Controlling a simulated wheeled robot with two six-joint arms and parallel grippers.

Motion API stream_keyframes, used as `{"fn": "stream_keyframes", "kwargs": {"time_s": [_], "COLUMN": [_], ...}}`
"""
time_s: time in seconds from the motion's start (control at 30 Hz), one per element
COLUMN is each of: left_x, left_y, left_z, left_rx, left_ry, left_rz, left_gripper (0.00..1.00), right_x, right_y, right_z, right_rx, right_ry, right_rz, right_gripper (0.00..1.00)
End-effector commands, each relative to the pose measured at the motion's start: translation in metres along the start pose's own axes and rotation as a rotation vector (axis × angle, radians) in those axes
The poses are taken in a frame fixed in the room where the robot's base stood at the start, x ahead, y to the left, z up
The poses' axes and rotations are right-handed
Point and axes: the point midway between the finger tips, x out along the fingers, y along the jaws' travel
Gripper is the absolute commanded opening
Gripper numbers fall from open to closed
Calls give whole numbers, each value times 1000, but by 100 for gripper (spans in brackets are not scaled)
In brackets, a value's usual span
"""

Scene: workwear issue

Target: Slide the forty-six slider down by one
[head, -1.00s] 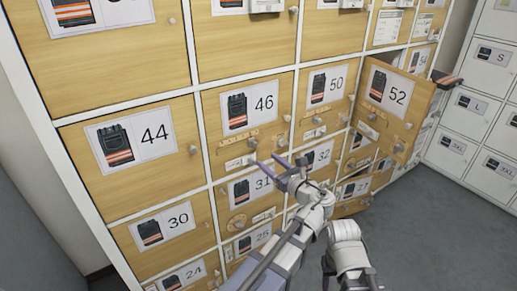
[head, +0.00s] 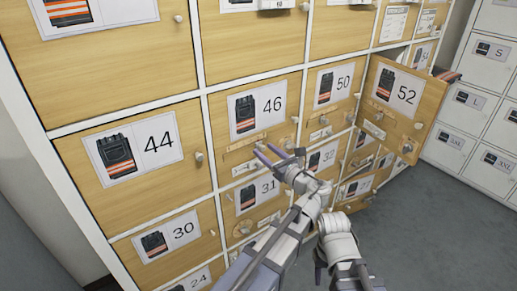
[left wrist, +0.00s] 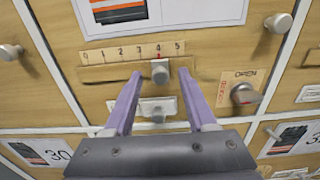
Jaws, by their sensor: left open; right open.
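My left gripper (head: 268,153) is open and empty in front of this door. In the left wrist view its purple fingers (left wrist: 158,78) stand to the left and right of the knob, with gaps. My right gripper (head: 345,276) is low in the head view, away from the door, and open.
An OPEN dial (left wrist: 245,95) sits right of the slider, and a round door knob (left wrist: 278,22) above it. A white label holder (left wrist: 158,108) is below. Door 52 (head: 405,92) stands ajar. Grey floor (head: 440,215) is free at the right.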

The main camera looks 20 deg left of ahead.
Motion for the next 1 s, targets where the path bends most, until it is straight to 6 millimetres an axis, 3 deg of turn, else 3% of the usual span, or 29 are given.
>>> {"fn": "stream_keyframes", "kwargs": {"time_s": [0.23,0.73,1.0], "left_x": [0,0,0], "left_y": [0,0,0], "left_z": [0,0,0], "left_rx": [0,0,0], "left_ry": [0,0,0], "left_rz": [0,0,0], "left_gripper": [56,0,0], "right_x": [0,0,0], "right_y": [0,0,0], "right_z": [0,0,0], "right_rx": [0,0,0], "right_ry": [0,0,0], "right_rz": [0,0,0], "right_gripper": [50,50,50]}}
